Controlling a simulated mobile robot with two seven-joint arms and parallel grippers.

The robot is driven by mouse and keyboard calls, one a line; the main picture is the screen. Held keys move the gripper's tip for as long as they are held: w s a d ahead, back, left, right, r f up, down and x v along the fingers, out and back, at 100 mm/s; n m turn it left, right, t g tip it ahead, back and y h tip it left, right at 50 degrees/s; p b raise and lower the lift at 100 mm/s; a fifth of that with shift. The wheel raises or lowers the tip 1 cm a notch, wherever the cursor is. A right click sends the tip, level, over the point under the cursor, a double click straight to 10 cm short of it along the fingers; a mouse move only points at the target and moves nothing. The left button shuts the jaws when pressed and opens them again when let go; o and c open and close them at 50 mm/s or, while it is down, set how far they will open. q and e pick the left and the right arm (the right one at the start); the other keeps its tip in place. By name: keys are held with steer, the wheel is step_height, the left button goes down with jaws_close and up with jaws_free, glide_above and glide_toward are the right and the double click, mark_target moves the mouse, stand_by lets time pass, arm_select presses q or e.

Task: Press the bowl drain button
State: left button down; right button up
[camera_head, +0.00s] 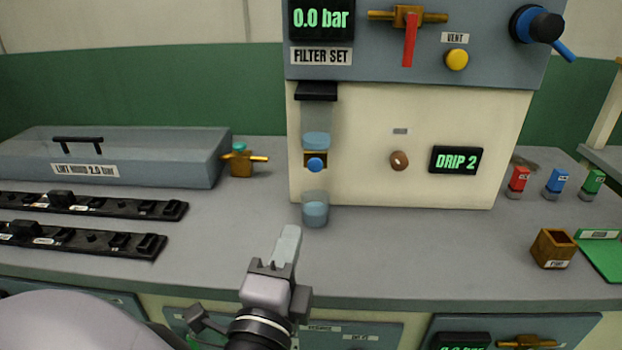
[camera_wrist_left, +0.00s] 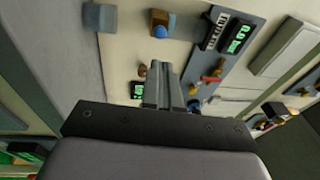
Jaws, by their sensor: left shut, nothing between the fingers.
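A round brown button (camera_head: 399,160) sits on the cream front panel under a small label too small to read. I cannot tell if it is the bowl drain button. It also shows in the wrist view (camera_wrist_left: 142,70), beside my fingers. A clear bowl with bluish liquid (camera_head: 316,139) is on the panel, with a blue knob (camera_head: 316,165) on a brass fitting below it. My left gripper (camera_head: 288,235) is shut and empty, over the counter's front part, apart from the panel. My right gripper is not in view.
A glass of liquid (camera_head: 315,210) stands below the blue knob. A "DRIP 2" display (camera_head: 456,160) is right of the brown button. A yellow VENT button (camera_head: 456,59) and a red-handled valve (camera_head: 410,38) are above. The counter (camera_head: 400,250) before the panel is clear.

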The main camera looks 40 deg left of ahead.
arm_select(q)
steer(key=w, duration=0.1)
glide_toward(314, 168)
steer(key=x, duration=0.5)
steer(key=shift+w+a+r, duration=0.15)
steer(key=shift+w, duration=0.15)
steer(key=shift+w+a, duration=0.2)
steer(key=shift+w, duration=0.3)
steer(key=shift+w, duration=0.1)
